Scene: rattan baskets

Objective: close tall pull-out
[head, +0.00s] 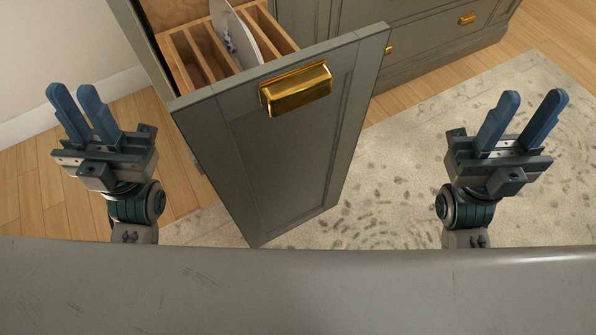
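The tall pull-out (285,140) is a grey-green cabinet front with a brass cup handle (296,88) near its top edge. It stands pulled out from the cabinet, with a wooden slotted rack (190,60) behind its front. A white plate (236,35) stands upright in the rack. My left gripper (74,97) is to the left of the pull-out front, apart from it, open and empty. My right gripper (523,112) is to the right of the front, over the rug, open and empty. Neither gripper touches the handle.
A grey-green cabinet with drawers and brass handles (467,18) stands behind. A patterned beige rug (400,150) lies on the wooden floor (570,30). A pale wall (60,50) is at the far left. A grey surface (300,290) spans the bottom of the view.

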